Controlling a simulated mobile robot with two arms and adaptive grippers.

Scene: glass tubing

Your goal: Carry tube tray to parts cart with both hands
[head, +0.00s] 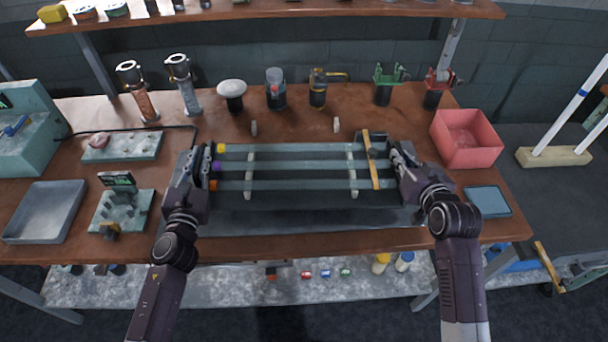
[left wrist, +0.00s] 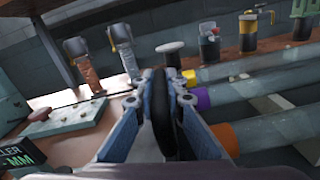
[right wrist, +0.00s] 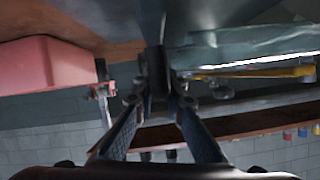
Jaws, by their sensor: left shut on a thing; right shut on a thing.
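The tube tray (head: 300,215) is a long grey tray in the middle of the bench's front part. Several glass tubes (head: 300,169) lie across it, with yellow, purple and orange caps at the left end. My left gripper (head: 209,170) is shut on the tray's left end; the left wrist view shows its fingers around a dark upright handle (left wrist: 162,115). My right gripper (head: 398,163) is shut on the right end, seen close up in the right wrist view (right wrist: 158,85). The tray looks level; I cannot tell whether it touches the bench.
A pink bin (head: 465,138) and a blue-grey pad (head: 488,201) stand right of the tray. A grey surface (head: 535,195) at the far right bears a wooden block (head: 553,157) with white rods. Clamps and jars line the bench's back. A shallow grey tray (head: 45,212) lies left.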

